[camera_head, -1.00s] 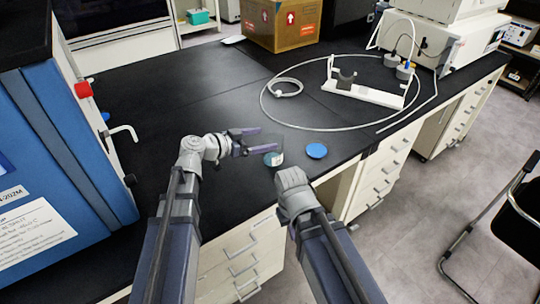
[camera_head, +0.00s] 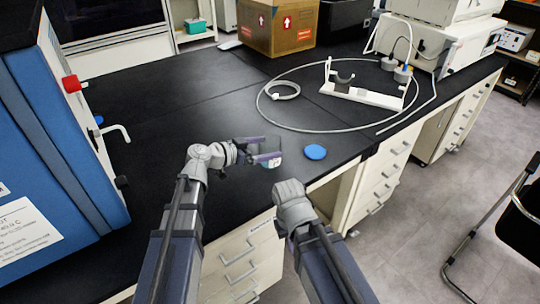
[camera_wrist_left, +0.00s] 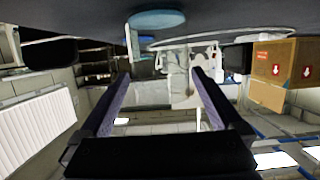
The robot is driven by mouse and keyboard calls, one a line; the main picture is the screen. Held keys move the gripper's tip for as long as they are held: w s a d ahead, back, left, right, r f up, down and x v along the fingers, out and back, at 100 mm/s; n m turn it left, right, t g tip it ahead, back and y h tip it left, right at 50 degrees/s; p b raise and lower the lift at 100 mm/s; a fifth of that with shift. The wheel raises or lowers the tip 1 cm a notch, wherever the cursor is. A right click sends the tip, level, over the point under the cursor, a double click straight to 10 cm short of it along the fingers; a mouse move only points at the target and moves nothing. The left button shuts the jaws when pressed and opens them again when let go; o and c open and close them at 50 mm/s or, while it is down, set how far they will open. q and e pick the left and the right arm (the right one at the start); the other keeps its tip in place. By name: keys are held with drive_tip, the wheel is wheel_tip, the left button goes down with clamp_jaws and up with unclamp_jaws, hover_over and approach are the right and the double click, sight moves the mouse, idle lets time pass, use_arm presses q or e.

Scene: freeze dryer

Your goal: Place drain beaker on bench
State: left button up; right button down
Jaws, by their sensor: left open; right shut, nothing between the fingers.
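The small clear drain beaker (camera_head: 270,161), with a white label and bluish contents, is at the front of the black bench (camera_head: 190,130). My left gripper (camera_head: 271,150) is open, with its fingers on either side of the beaker. The fingers partly hide it, and I cannot tell whether they touch it. In the left wrist view the open fingers (camera_wrist_left: 163,75) have a pale, see-through shape between them. My right gripper (camera_head: 292,196) is shut and empty at the bench's front edge, its fingertips mostly hidden.
A blue disc (camera_head: 315,152) lies right of the beaker. A looped hose (camera_head: 265,112) and a white stand (camera_head: 362,94) lie behind it. The blue freeze dryer (camera_head: 75,130) stands at left, a cardboard box (camera_head: 280,27) at the back. The bench's middle is clear.

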use_arm(q)
drive_tip(key=shift+b+x, duration=0.75)
drive_tip(key=shift+x, duration=1.9)
drive_tip(key=shift+a, duration=0.1)
drive_tip(key=c, duration=1.4)
drive_tip(key=shift+o, duration=0.2)
drive_tip(key=shift+r, duration=0.15)
wheel_tip(320, 180, up, 10)
drive_tip(key=p, duration=1)
